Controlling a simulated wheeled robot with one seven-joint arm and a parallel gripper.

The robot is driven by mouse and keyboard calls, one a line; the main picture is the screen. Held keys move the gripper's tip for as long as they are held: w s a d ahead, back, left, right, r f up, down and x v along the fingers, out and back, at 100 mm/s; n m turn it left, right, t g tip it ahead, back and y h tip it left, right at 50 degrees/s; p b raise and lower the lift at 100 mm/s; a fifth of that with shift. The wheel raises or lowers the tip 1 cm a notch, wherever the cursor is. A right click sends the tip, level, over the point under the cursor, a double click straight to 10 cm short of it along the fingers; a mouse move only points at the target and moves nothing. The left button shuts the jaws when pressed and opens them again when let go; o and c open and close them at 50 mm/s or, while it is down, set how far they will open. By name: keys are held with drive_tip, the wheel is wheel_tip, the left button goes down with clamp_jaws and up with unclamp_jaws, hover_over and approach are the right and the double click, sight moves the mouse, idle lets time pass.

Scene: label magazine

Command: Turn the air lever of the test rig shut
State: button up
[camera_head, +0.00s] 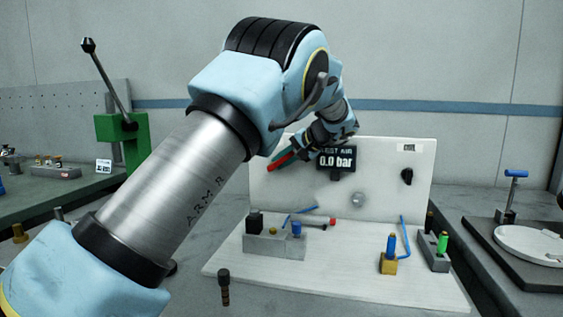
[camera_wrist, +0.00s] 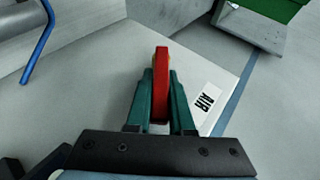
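The test rig is a white upright panel (camera_head: 300,195) on a white base plate, seen in the head view. Its black display (camera_head: 337,161) reads 0.0 bar. The red air lever (camera_wrist: 161,85) stands between the green fingers of my gripper (camera_wrist: 161,80) in the wrist view, with a finger close against each side. My gripper looks shut on it. In the head view the gripper (camera_head: 287,160) is at the panel's upper left, with a little of the red lever (camera_head: 279,163) showing. The AIR label (camera_wrist: 206,101) is right of the lever. The lever's pivot is hidden.
On the base plate stand a grey block (camera_head: 275,244) with fittings, and a brass block (camera_head: 388,265) with a blue fitting. A black knob (camera_head: 407,176) is on the panel's right. A green lever press (camera_head: 125,140) stands at left, a blue-handled fixture (camera_head: 512,190) at right.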

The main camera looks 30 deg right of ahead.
drive_tip(key=o, duration=0.4)
drive_tip(key=shift+o, duration=0.2)
drive_tip(key=b+v, duration=0.1)
drive_tip(key=v, duration=0.9)
drive_tip(key=shift+s+r, duration=0.25)
drive_tip(key=shift+s, duration=0.1)
drive_tip(key=shift+d, duration=0.1)
drive_tip(key=shift+c, duration=0.2)
